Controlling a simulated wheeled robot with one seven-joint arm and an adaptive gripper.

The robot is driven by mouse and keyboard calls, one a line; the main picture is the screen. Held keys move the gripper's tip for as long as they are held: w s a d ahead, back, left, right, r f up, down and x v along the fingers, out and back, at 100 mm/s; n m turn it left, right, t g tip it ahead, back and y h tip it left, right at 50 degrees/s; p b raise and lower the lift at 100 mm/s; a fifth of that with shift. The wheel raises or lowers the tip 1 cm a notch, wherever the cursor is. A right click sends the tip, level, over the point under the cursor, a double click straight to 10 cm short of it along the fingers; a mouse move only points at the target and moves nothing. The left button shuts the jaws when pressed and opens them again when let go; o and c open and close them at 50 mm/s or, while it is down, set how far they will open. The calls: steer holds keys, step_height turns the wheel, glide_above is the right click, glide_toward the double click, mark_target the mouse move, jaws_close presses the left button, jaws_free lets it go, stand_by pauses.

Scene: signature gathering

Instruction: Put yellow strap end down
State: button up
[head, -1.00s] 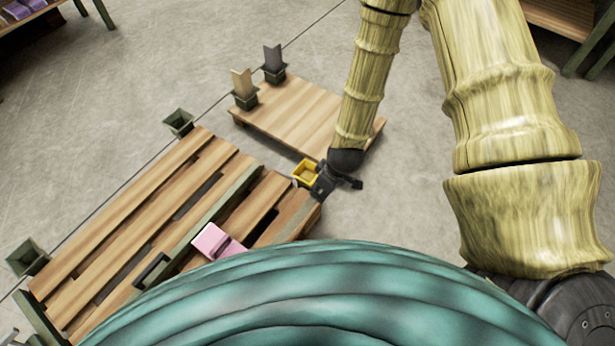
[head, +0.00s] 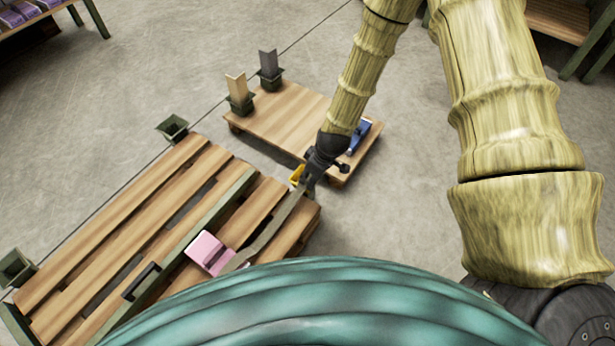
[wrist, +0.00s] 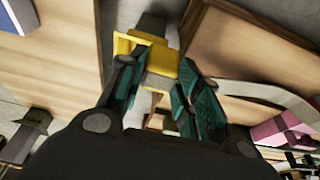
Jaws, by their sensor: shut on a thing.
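My gripper (head: 307,181) is over the far right corner of the slatted pallet. It is shut on the yellow strap end (wrist: 163,58), which sits between the teal finger pads in the wrist view. Only a small part of the yellow end (head: 296,175) shows in the head view, behind the gripper. A grey-olive strap (head: 275,228) runs from near my gripper down-left to a pink block (head: 208,252) on the pallet. The strap (wrist: 250,93) also passes right of the fingers in the wrist view. I cannot tell whether the yellow end touches the wood.
The slatted pallet (head: 108,222) has a green rail and a dark handle (head: 141,281). A smaller wooden platform (head: 285,118) lies beyond it, with two posts in green brackets and a blue object (head: 358,136). Open concrete floor surrounds them.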

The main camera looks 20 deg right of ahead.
steer(key=shift+w+f+b, duration=1.75)
steer(key=shift+w+f, duration=0.15)
steer(key=shift+w, duration=0.1)
steer(key=shift+f, duration=0.35)
steer(key=o, duration=0.9)
steer(key=shift+c, duration=0.2)
steer(key=shift+r, duration=0.15)
